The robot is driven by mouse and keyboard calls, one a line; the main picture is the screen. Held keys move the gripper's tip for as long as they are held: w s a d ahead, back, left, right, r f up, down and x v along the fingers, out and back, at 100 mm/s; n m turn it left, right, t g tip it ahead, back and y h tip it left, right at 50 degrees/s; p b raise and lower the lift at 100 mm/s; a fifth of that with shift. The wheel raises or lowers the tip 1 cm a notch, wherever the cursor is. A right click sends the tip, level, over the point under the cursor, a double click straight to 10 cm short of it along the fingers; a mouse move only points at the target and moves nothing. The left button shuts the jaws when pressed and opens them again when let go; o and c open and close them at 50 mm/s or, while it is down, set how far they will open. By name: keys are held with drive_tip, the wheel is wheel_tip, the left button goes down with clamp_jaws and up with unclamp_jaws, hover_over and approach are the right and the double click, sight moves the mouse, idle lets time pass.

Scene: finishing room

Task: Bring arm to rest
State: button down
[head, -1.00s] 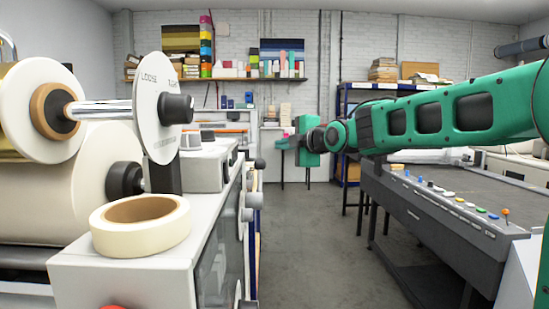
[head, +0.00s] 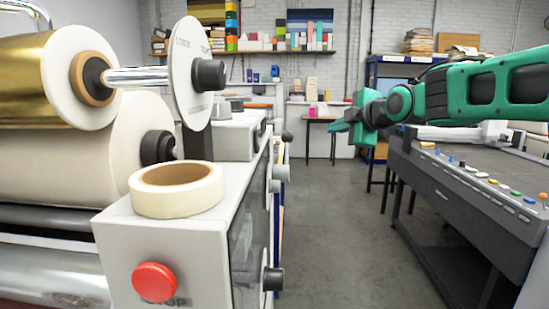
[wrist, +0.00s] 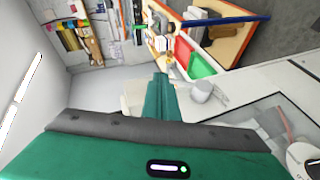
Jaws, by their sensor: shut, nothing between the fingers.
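My arm is green and reaches in from the right side of the head view. My gripper (head: 338,128) is at its far end, over the aisle between the machine and the dark table, pointing left. Its fingers are together with nothing between them. In the wrist view the closed green fingers (wrist: 160,98) stick out past the gripper body, with no object at their tips. My gripper is apart from everything around it.
A laminating machine with rolls (head: 90,160), a tape ring (head: 176,190) and a red stop button (head: 155,282) stands at left. A dark table (head: 460,190) with coloured knobs stands at right under my arm. The grey floor (head: 335,240) between them is clear.

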drive_tip(key=s+d+f+m+g+h, duration=0.2)
drive_tip(key=s+d+f+m+g, duration=0.2)
drive_tip(key=s+d+f+m, duration=0.5)
drive_tip(key=s+d+f+m+g+h, duration=0.25)
drive_tip(key=s+d+f+m, duration=0.35)
drive_tip(key=s+f, duration=0.6)
drive_tip(key=s+d+f+m+g, duration=0.1)
drive_tip(key=s+f+m+g, duration=0.2)
drive_tip(key=s, duration=0.9)
drive_tip(key=s+d+f+m+g+y, duration=0.1)
drive_tip(key=s+f+m+g, duration=0.3)
drive_tip(key=s, duration=0.7)
wheel_tip(320, 180, down, 3)
drive_tip(key=shift+s+m, duration=0.35)
drive_tip(key=shift+m, duration=0.85)
drive_tip(key=shift+d+g, duration=0.1)
drive_tip(key=shift+g, duration=0.15)
